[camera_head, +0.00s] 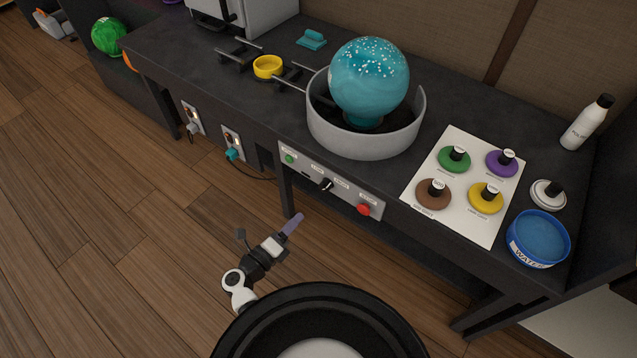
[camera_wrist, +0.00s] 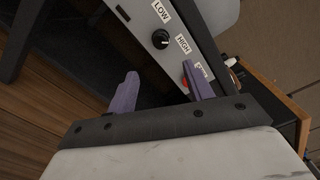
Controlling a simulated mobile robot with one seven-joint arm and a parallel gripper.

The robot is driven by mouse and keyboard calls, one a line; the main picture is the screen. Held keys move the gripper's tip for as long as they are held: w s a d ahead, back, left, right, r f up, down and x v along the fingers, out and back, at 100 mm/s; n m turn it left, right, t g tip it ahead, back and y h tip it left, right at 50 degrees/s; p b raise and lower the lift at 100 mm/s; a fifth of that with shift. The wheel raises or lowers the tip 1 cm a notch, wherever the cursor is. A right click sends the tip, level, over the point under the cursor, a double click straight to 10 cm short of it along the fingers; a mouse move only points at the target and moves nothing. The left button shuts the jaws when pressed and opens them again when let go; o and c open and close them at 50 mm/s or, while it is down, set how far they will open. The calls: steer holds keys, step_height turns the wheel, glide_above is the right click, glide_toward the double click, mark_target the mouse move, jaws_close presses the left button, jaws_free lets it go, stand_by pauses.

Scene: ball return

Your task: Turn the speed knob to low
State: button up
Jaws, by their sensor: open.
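The speed knob (camera_head: 326,184) is a small black dial on the grey control panel (camera_head: 345,197) at the front of the bench. In the wrist view the knob (camera_wrist: 160,39) sits between a LOW label (camera_wrist: 161,11) and a HIGH label (camera_wrist: 183,43). A small light mark shows on its face; I cannot tell for sure which label it points to. My gripper (camera_wrist: 160,72) is open and empty, its two purple fingers apart, with the knob beyond their tips. In the head view my gripper (camera_head: 297,217) is in front of the panel, lower left of the knob.
A green button (camera_head: 289,158) and a red button (camera_head: 363,210) flank the knob on the panel. A grey round bowl (camera_head: 365,141) with a speckled teal ball (camera_head: 369,75) stands above. The floor in front is clear.

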mark_target(323, 190)
steer(key=p+x, duration=0.1)
steer(key=x, duration=1.2)
steer(key=shift+w+d, duration=0.2)
steer(key=shift+r, duration=0.1)
steer(key=shift+c, duration=0.2)
steer(key=shift+p, duration=0.3)
steer(key=c, duration=0.9)
